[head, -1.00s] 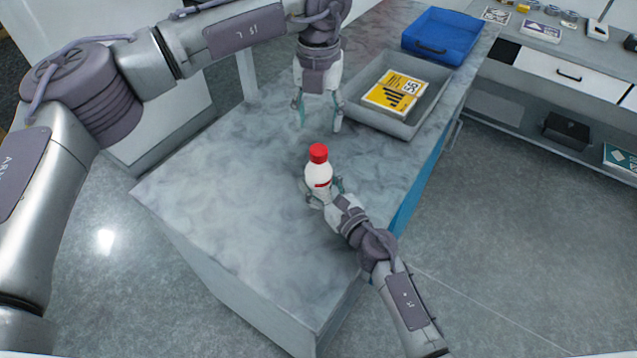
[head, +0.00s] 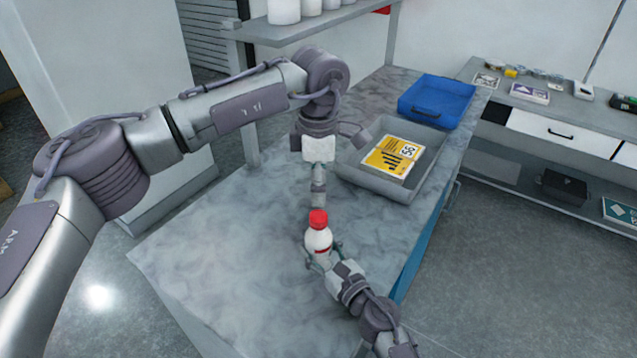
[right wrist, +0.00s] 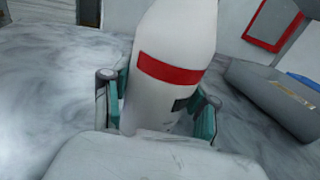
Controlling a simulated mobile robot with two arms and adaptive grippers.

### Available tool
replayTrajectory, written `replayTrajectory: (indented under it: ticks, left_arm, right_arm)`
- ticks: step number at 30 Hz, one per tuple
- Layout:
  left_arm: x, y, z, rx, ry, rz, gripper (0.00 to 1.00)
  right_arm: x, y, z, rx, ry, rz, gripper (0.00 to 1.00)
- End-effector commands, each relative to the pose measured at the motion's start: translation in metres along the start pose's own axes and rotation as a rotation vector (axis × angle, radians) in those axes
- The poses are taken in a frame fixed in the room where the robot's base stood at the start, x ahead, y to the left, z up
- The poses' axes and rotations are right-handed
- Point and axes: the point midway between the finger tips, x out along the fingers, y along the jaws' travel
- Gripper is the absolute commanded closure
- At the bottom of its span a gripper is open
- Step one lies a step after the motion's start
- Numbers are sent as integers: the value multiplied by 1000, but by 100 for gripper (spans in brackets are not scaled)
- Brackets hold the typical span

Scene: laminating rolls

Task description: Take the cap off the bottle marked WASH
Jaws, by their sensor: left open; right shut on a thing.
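A white bottle (head: 318,240) with a red cap (head: 318,218) stands upright on the grey marbled table. The cap is on it. A red band shows in the right wrist view on the bottle (right wrist: 172,68); no word is readable. My right gripper (head: 323,256) is shut around the bottle's body from the front. Its fingers lie on both sides of the bottle in the right wrist view (right wrist: 160,107). My left gripper (head: 318,200) is open and points down, seen edge-on, just above or behind the cap. I cannot tell whether it touches the cap.
A grey tray (head: 372,183) with a yellow box (head: 390,157) lies right of my left gripper. A blue tray (head: 437,101) is behind it. A shelf with white rolls (head: 284,12) stands at the back. The table's left front (head: 220,265) is clear.

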Motion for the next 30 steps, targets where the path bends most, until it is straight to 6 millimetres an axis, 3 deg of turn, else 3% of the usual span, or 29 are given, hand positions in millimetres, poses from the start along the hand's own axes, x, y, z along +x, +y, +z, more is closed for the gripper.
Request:
replayTrajectory:
  ticks: [21, 25, 30]
  left_arm:
    - [0, 0, 0, 1784, -1, -1, 42]
    - [0, 0, 0, 1990, -1, -1, 42]
    - [1, 0, 0, 2126, -1, -2, 42]
  right_arm:
    - [0, 0, 0, 0, 1, 0, 100]
    - [0, 0, 0, 0, 1, 0, 100]
    - [0, 0, 0, 0, 1, 0, 100]
